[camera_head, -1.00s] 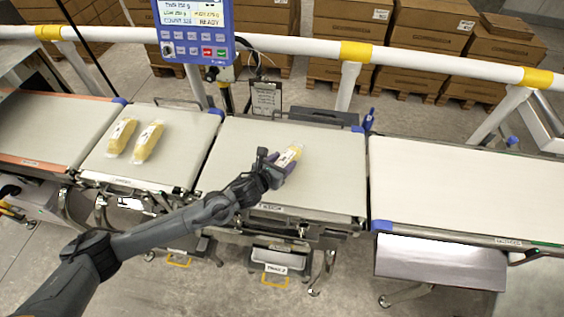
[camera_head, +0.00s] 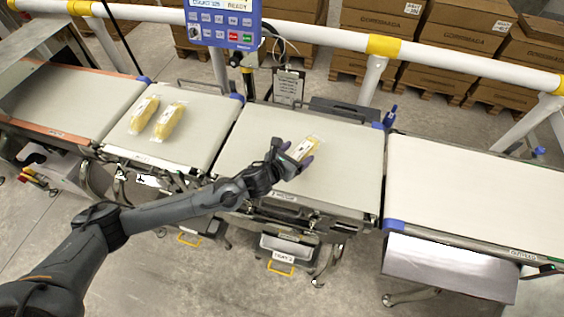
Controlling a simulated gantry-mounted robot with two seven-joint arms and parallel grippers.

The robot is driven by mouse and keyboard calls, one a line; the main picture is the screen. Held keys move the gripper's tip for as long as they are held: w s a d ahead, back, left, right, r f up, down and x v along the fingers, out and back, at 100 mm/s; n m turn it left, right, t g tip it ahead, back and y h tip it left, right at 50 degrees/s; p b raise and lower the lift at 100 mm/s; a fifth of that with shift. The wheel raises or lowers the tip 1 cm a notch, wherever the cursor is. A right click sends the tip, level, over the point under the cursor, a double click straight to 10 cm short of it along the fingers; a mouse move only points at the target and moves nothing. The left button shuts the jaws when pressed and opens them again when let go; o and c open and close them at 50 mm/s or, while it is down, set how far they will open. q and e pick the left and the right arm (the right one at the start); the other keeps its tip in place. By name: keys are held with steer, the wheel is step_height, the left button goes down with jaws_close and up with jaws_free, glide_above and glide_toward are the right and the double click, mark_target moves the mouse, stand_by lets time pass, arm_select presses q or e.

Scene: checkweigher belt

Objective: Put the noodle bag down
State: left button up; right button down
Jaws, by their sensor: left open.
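A yellow noodle bag (camera_head: 306,148) in clear wrap lies on the middle belt section (camera_head: 345,180), tilted in direction up and to the right. My left gripper (camera_head: 293,158) is at the bag's lower left end, its fingers open around or beside that end. Part of the bag is hidden by the fingers. Two more noodle bags, one at the left (camera_head: 144,114) and one right of it (camera_head: 169,121), lie side by side on the belt section to the left. My right gripper is not in view.
A blue display panel (camera_head: 222,22) stands behind the belts. A white rail (camera_head: 320,38) with yellow bands runs along the back. The wide right belt (camera_head: 470,190) is empty. Stacked cardboard boxes (camera_head: 380,20) stand beyond the rail.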

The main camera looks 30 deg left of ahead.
arm_select(q)
steer(key=v, duration=0.9)
steer(key=shift+s+a+r, duration=0.1)
steer(key=shift+s, duration=0.15)
steer(key=s+d+f+n+g, duration=0.25)
steer(key=s+n, duration=0.25)
steer(key=n, duration=0.4)
steer(key=s+d+f+n+g, duration=0.1)
steer(key=s+d+n+g, duration=0.15)
steer(key=s+n, duration=0.5)
steer(key=s+a+f+n+g+y, duration=0.1)
steer(key=s+a+n+g, duration=0.1)
steer(key=s+n, duration=0.5)
steer(key=s+a+f+n+g+y, duration=0.1)
steer(key=s+n, duration=0.5)
steer(key=n, duration=0.6)
steer(key=a+f+g, duration=0.1)
steer(key=a, duration=0.1)
steer(key=shift+s+a+f+n+g, duration=0.3)
steer(key=shift+s+a+n+g, duration=0.05)
steer(key=shift+s+a+g, duration=0.05)
steer(key=shift+p, duration=0.3)
